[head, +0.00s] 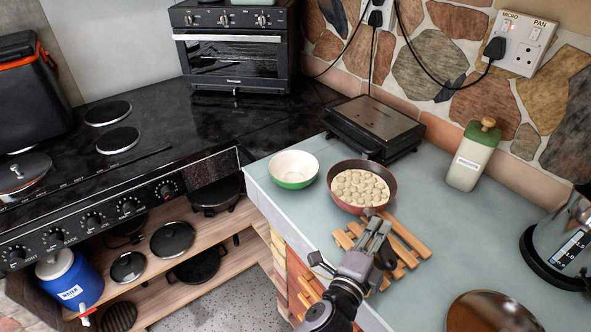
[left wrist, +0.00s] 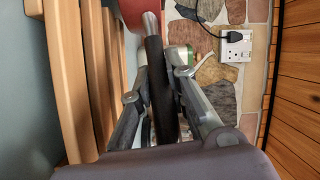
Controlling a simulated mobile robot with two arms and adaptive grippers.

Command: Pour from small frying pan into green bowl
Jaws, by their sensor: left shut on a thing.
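The small frying pan (head: 335,203) is reddish-brown and holds several pale round pieces (head: 360,187). It appears about level, just beyond a slatted wooden trivet; I cannot tell whether it touches the counter. My left gripper (head: 376,224) is shut on the pan's handle, which shows as a dark bar (left wrist: 156,85) between the fingers in the left wrist view. The red pan edge (left wrist: 130,12) shows at the top there. The green bowl (head: 294,182), white inside and seemingly empty, stands upright on the counter just left of the pan. My right gripper is not in view.
The wooden trivet (head: 408,238) lies beside my left gripper. A black grill (head: 374,122) stands behind the pan, a green-lidded canister (head: 468,160) to the right, and a kettle (head: 562,240) at the right edge. The counter's left edge runs close to the bowl.

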